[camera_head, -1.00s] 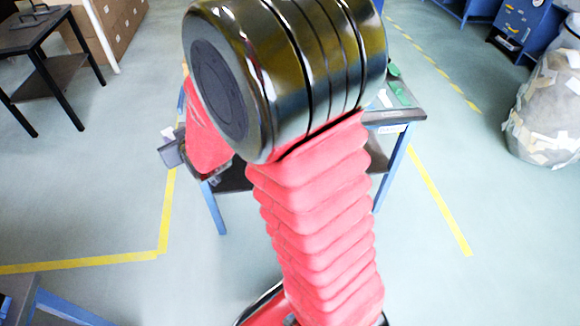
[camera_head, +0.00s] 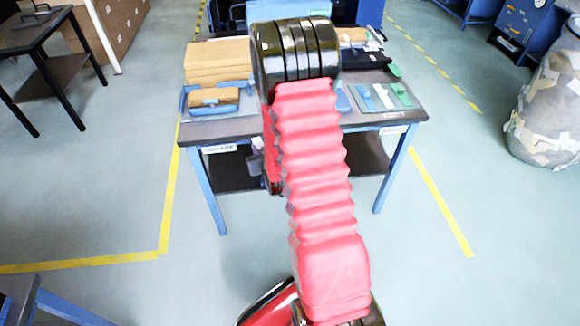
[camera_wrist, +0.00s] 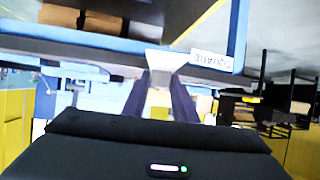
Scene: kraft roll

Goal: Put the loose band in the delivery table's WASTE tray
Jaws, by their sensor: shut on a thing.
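In the wrist view my gripper (camera_wrist: 160,84) has its two dark fingers closed about a pale, flat piece (camera_wrist: 165,60), taken to be the loose band; its shape is hard to make out. The gripper is by the front edge of the table, near the label SQUARE (camera_wrist: 212,62). No WASTE label can be read, so I cannot tell which tray is the WASTE one.
Stacked brown sheets (camera_head: 215,62) stand at the table's back left. A grey tray or mat (camera_head: 372,110) with blue, white and green pieces lies at the right. A large patched sack (camera_head: 548,110) stands far right. A dark table (camera_head: 40,35) is far left. The floor beside the table is clear.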

